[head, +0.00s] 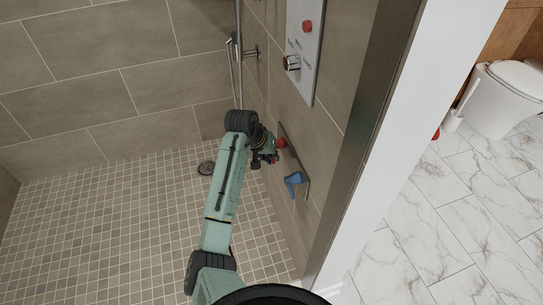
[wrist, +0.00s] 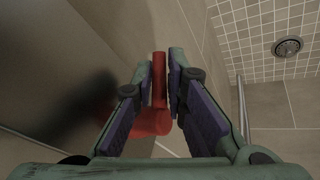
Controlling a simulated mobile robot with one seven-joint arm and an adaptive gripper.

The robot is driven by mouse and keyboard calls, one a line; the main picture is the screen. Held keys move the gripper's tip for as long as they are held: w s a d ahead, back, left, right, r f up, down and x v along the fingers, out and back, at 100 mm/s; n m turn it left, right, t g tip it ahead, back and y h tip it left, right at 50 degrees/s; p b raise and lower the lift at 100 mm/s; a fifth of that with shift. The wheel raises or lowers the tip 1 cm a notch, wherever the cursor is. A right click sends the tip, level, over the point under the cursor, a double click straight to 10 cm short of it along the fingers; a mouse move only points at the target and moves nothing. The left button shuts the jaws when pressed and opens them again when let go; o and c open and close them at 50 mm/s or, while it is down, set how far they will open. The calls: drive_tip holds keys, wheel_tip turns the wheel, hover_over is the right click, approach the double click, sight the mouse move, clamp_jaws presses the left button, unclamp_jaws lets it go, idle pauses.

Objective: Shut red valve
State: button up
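The red valve (head: 281,143) is on the tiled shower wall, at the left end of a slim metal bar. In the wrist view its red handle (wrist: 159,80) stands between my two fingertips, with a wider red part (wrist: 150,122) partly hidden behind the fingers. My gripper (wrist: 160,82) has its fingers close in on both sides of the handle and looks shut on it. In the head view my gripper (head: 268,158) is at the wall beside the red valve and partly covers it.
A blue valve (head: 294,180) sits just right of the red one. Above is a control panel (head: 304,50) with a knob and red button. A floor drain (head: 206,168) lies left of my arm. A wall edge (head: 385,130) stands to the right, with a toilet (head: 503,98) beyond.

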clamp_jaws()
drive_tip(key=shift+d, duration=0.1)
drive_tip(key=shift+f+b, duration=0.15)
drive_tip(key=shift+b, duration=0.2)
drive_tip(key=shift+w+f+m+t+y+b, duration=0.2)
drive_tip(key=shift+f+m+t+y+b, duration=0.15)
drive_tip(key=shift+t+b, duration=0.7)
drive_tip(key=shift+w+f+t+b, duration=0.15)
drive_tip(key=shift+t+b, duration=0.5)
drive_tip(key=shift+b, duration=0.1)
drive_tip(key=shift+w+m+t+y+b, duration=0.25)
drive_tip(key=shift+m+t+b, duration=0.1)
drive_tip(key=shift+t+b, duration=0.7)
drive_tip(key=shift+w+a+t+b, duration=0.15)
drive_tip(key=shift+a+t+b, duration=0.15)
drive_tip(key=shift+b, duration=0.35)
drive_tip(key=shift+r, duration=0.2)
